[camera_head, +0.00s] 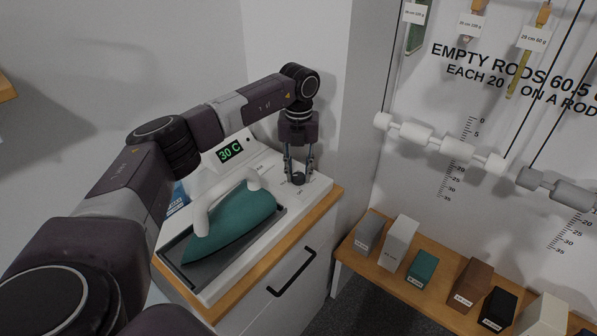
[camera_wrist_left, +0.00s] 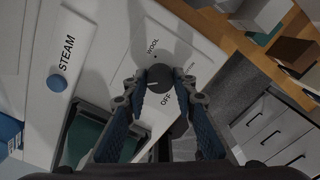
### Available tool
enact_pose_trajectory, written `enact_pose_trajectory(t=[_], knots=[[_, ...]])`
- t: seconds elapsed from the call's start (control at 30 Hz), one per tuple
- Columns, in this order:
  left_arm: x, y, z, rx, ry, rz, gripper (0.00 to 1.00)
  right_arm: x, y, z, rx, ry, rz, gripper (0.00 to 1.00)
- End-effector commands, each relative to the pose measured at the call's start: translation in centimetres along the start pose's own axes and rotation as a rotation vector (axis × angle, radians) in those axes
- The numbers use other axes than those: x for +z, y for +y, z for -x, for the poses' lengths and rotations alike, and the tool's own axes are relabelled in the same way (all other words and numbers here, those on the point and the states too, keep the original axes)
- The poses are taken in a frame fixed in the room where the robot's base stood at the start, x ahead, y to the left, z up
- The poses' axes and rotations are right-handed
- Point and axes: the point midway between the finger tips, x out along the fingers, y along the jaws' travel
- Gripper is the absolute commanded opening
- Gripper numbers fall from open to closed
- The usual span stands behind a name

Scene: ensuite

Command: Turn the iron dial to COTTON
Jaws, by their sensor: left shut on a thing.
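The iron dial is a dark grey round knob (camera_head: 298,178) on the right end of the white iron station (camera_head: 315,190). In the left wrist view the dial (camera_wrist_left: 178,56) has the labels WOOL and OFF beside it. My left gripper (camera_head: 299,168) points down at the dial. Its fingers (camera_wrist_left: 160,80) are shut on the knob from both sides and hide part of it. The teal iron (camera_head: 236,222) lies on the station's dark plate. The display (camera_head: 230,151) reads 30 C. My right gripper is not in view.
A blue button (camera_wrist_left: 57,83) sits next to the word STEAM. The station stands on a wood-topped white cabinet (camera_head: 262,307). A wall (camera_head: 352,90) rises close behind the dial. A shelf (camera_head: 380,267) with several blocks is at the right, below hanging rods.

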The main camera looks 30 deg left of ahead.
Motion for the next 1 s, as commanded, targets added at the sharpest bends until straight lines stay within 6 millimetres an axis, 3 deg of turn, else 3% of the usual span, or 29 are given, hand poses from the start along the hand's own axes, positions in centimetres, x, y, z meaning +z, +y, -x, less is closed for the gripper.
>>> enact_pose_trajectory(t=[1.0], knots=[[0.25, -0.07, 0.36, -0.001, -0.010, -0.962, 0.01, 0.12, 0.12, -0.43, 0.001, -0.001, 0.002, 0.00]])
